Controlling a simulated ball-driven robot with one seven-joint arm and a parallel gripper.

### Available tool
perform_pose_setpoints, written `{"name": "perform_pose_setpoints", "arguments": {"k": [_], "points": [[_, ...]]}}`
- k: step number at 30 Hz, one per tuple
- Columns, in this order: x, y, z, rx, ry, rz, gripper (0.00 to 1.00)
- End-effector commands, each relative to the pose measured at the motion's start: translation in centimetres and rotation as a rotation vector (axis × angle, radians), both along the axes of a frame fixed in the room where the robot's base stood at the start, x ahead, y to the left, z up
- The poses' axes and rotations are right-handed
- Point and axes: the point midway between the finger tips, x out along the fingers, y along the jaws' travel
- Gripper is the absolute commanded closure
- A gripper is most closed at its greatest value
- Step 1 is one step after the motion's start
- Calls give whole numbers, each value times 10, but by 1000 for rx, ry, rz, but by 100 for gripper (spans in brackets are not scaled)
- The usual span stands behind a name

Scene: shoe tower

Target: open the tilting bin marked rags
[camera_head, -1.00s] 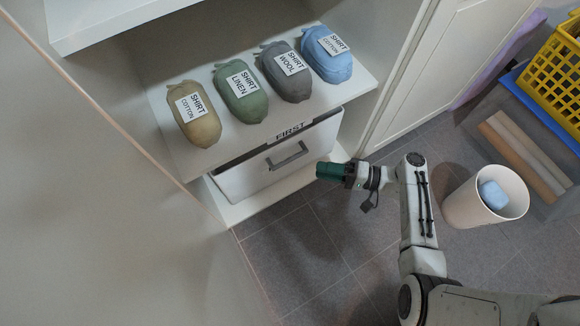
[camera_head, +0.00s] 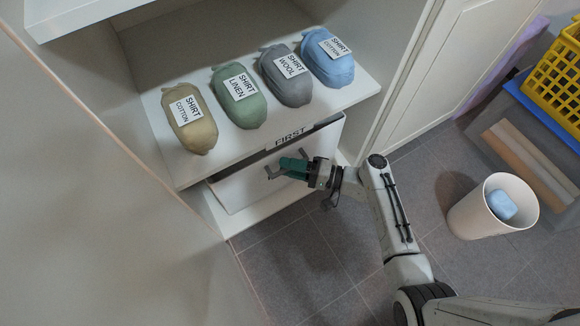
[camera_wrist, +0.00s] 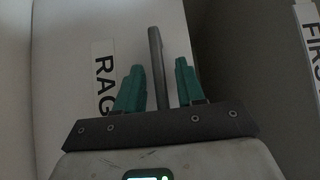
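The white bin (camera_head: 243,192) stands under a shelf in the cabinet. Its front carries a label (camera_wrist: 104,75) reading "RAG" in the wrist view, the rest hidden behind a finger. Its grey bar handle (camera_head: 271,174) is partly covered by my gripper in the head view. In the wrist view, the handle (camera_wrist: 156,50) stands between the two green fingers of my gripper (camera_wrist: 158,78). They are apart, with a narrow gap visible on each side of the bar. In the head view my gripper (camera_head: 288,167) is at the bin's front.
A "FIRST" label (camera_head: 290,138) marks the shelf edge (camera_head: 350,100) above. Several labelled shirt bundles lie on that shelf, including a green one (camera_head: 239,96). A white bucket (camera_head: 475,215) holding a blue item (camera_head: 501,205) stands right of my arm. The floor before the bin is clear.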

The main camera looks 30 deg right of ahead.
Motion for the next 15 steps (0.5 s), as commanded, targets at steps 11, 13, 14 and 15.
{"name": "perform_pose_setpoints", "arguments": {"k": [11,13,14,15], "points": [[1,1,0,0,0,-1,70],[1,1,0,0,0,-1,77],[1,1,0,0,0,-1,80],[1,1,0,0,0,-1,84]]}}
